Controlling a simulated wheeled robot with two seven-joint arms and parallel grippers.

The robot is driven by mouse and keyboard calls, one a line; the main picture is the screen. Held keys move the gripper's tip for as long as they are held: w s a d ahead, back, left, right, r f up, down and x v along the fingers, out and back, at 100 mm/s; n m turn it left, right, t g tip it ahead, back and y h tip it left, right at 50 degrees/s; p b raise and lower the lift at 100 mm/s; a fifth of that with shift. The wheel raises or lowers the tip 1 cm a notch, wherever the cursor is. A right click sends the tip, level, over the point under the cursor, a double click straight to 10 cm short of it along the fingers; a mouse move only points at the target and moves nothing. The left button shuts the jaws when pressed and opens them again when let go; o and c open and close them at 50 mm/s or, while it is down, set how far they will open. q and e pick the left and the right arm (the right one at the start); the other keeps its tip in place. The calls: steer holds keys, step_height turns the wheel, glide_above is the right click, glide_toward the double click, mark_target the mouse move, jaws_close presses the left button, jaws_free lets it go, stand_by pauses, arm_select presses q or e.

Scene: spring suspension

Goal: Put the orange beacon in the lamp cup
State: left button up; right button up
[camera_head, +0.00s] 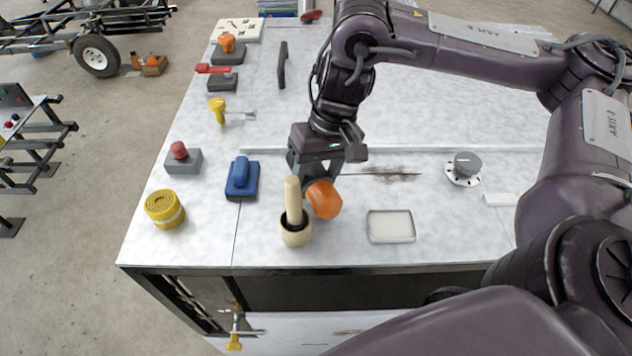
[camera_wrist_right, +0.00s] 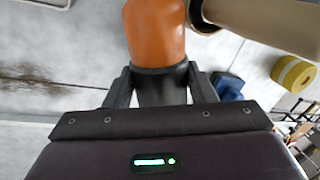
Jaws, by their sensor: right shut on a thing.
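My right gripper (camera_head: 319,178) is shut on the orange beacon (camera_head: 324,200) by its dark base. The beacon is held with its orange dome pointing down and toward the front edge. In the right wrist view the dark base (camera_wrist_right: 160,86) sits between the two fingers, with the orange dome beyond. Just left of the beacon stands a small beige cup (camera_head: 296,236) with a dark inside and a pale wooden rod (camera_head: 293,200) upright in it. I cannot tell whether the beacon touches the rod. No cup is clearly recognisable as the lamp cup. My left gripper is out of view.
A shallow pale tray (camera_head: 391,227) lies to the right. A blue-handled block (camera_head: 242,178), a yellow roll (camera_head: 164,209) and a red-knobbed block (camera_head: 182,159) are to the left. A grey knob on a white flange (camera_head: 464,166) stands farther right. The table's front edge is close.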

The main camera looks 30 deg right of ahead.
mark_target(316, 186)
steer(key=shift+d+x, duration=0.15)
steer(key=shift+x, duration=0.5)
steer(key=shift+d+x, duration=0.15)
steer(key=shift+x, duration=0.5)
steer(key=shift+f, duration=0.15)
steer(key=shift+s+f, duration=0.1)
steer(key=shift+f, duration=0.05)
steer(key=o, duration=1.1)
steer(key=shift+c, duration=0.2)
